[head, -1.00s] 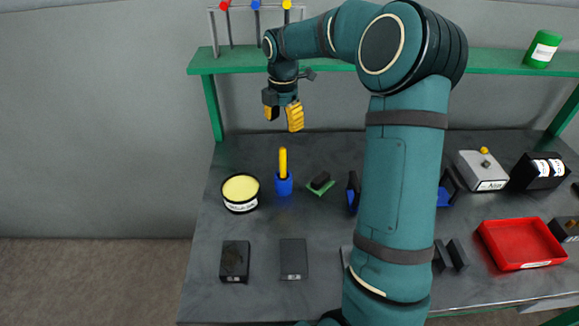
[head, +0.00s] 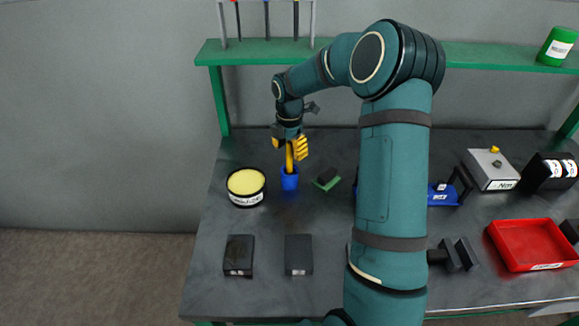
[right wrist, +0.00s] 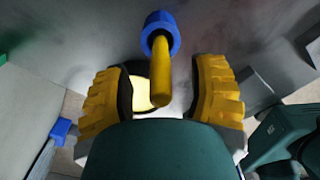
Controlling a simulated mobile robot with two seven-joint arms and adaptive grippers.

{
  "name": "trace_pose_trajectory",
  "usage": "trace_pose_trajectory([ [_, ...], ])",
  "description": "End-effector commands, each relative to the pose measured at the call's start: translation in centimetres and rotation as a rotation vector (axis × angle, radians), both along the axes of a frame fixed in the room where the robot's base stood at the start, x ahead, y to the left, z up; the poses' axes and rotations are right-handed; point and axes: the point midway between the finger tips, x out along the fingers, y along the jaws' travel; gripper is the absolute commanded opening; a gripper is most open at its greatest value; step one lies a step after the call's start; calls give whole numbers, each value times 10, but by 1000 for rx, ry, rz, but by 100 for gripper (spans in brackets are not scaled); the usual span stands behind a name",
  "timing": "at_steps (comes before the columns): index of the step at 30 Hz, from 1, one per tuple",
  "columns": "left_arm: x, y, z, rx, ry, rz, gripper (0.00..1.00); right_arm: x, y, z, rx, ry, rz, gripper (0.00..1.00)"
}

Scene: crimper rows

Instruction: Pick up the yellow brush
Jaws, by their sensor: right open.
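The yellow brush (head: 289,158) stands upright in a blue cup (head: 289,180) on the dark table, left of my arm. In the right wrist view the yellow brush (right wrist: 161,75) rises from the blue cup (right wrist: 160,28) toward the camera. My right gripper (head: 291,151) is open, with its yellow fingers around the upper part of the brush. In the right wrist view my right gripper (right wrist: 163,92) has one finger on each side of the handle, with gaps visible. My left gripper is not in view.
A round tin with a pale yellow top (head: 246,183) stands left of the cup. A green-and-black block (head: 327,179) lies right of it. Two dark boxes (head: 239,255) (head: 299,254) sit in front. A green shelf (head: 260,52) runs behind. A red tray (head: 535,243) is far right.

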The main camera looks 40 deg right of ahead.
Motion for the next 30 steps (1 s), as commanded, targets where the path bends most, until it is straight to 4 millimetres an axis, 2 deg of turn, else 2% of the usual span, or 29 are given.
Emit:
trace_pose_trajectory([
  [3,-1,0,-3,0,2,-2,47,0,0,-14,0,1,0,57],
  [10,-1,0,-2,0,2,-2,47,0,0,-15,0,-1,-1,57],
  [11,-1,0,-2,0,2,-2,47,0,0,-15,0,-1,-1,52],
  [15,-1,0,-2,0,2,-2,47,0,0,-15,0,-1,-1,3],
  [16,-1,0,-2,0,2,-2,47,0,0,-15,0,-1,-1,0],
  [30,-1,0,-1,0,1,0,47,0,0,-11,0,-2,-1,0],
])
